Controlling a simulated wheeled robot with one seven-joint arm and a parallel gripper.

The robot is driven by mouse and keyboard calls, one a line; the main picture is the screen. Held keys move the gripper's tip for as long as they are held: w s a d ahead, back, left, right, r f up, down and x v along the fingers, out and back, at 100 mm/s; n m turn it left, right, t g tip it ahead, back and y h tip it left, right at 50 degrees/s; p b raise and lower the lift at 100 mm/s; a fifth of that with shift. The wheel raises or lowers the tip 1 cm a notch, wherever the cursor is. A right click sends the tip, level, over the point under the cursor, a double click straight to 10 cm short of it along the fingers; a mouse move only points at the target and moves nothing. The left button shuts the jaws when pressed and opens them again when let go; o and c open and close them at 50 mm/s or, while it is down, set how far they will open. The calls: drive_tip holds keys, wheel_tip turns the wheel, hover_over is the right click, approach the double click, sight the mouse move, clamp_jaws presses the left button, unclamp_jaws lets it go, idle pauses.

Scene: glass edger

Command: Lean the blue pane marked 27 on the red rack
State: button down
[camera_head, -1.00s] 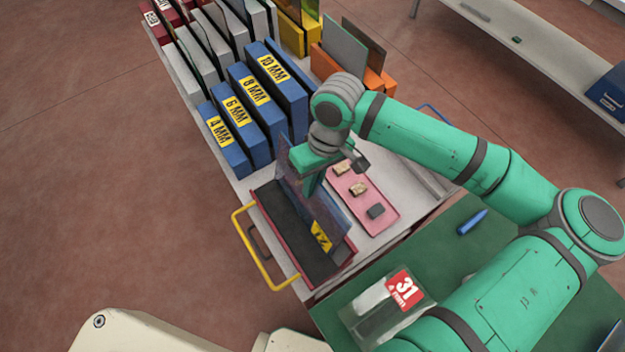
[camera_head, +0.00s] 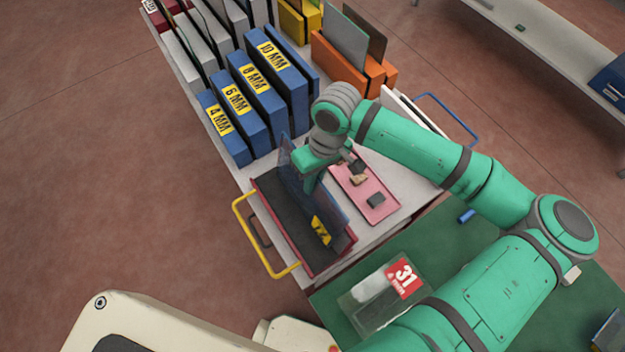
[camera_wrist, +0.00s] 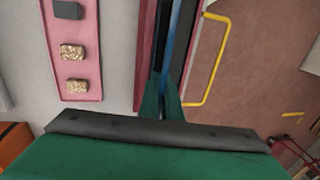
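The blue see-through pane (camera_head: 299,185) carries a yellow label with dark figures, hard to read at this angle. It stands on edge, slightly tilted, over the dark bed of the red rack (camera_head: 277,249) at the cart's near end. My gripper (camera_head: 312,184) is at the pane's upper part. In the wrist view the two fingertips (camera_wrist: 162,104) close on the pane (camera_wrist: 174,45), seen edge-on as a blue strip. The red rack's wall (camera_wrist: 142,50) runs alongside it. I cannot tell whether the pane's lower edge touches the rack bed.
A pink tray (camera_head: 378,214) with small blocks lies right beside the rack. Blue racks (camera_head: 243,112) marked in MM stand behind it, orange ones (camera_head: 340,68) further back. A yellow handle (camera_head: 262,262) sticks out front left. A clear pane marked 31 (camera_head: 385,292) lies on the green surface.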

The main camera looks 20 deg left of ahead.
drive_tip(key=shift+w+a, duration=0.1)
drive_tip(key=shift+w, duration=0.05)
idle(0.3)
drive_tip(key=shift+d, duration=0.25)
drive_tip(key=c, duration=1.9)
unclamp_jaws()
drive_tip(key=shift+a+f, duration=0.1)
drive_tip(key=shift+a, duration=0.1)
drive_tip(key=shift+s+a, duration=0.1)
drive_tip(key=shift+s, duration=0.1)
drive_tip(key=shift+d+f, duration=0.1)
drive_tip(key=shift+d, duration=0.1)
wheel_tip(320, 180, up, 11)
drive_tip(key=w+d, duration=0.1)
drive_tip(key=shift+w, duration=0.35)
drive_tip(key=shift+d+f, duration=0.1)
